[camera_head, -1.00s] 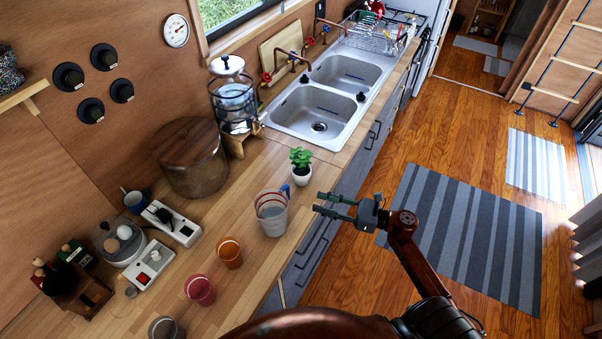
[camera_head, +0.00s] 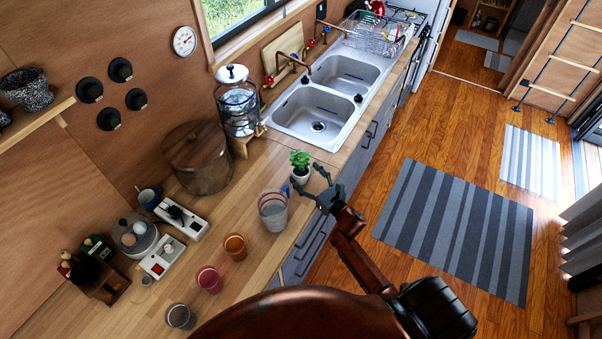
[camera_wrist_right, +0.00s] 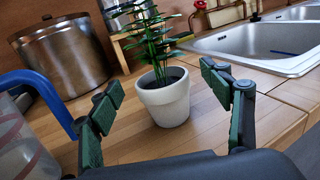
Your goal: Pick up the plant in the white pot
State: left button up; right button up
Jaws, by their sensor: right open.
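The plant (camera_head: 300,158) with green leaves stands upright in a small white pot (camera_head: 301,174) on the wooden counter, near its front edge and below the sink. My right gripper (camera_head: 309,182) is open, with its fingers pointing at the pot from the front. In the right wrist view the white pot (camera_wrist_right: 164,101) sits ahead, between and beyond the two open fingertips (camera_wrist_right: 160,82), apart from both. The plant's top leaves run out of that view. My left gripper is not in view.
A clear measuring jug (camera_head: 272,212) with a blue handle (camera_wrist_right: 42,92) stands just left of the pot, close to the left finger. Orange (camera_head: 235,246) and red (camera_head: 209,279) cups stand nearer. The sink (camera_head: 318,112) lies beyond. A wooden-lidded container (camera_head: 199,160) stands behind.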

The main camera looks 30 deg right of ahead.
aim_at(303, 170)
jog(key=w, duration=0.3)
jog(key=shift+w+a, duration=0.15)
jog(key=shift+a, duration=0.05)
jog(key=c, duration=1.4)
jog(key=shift+r, duration=0.15)
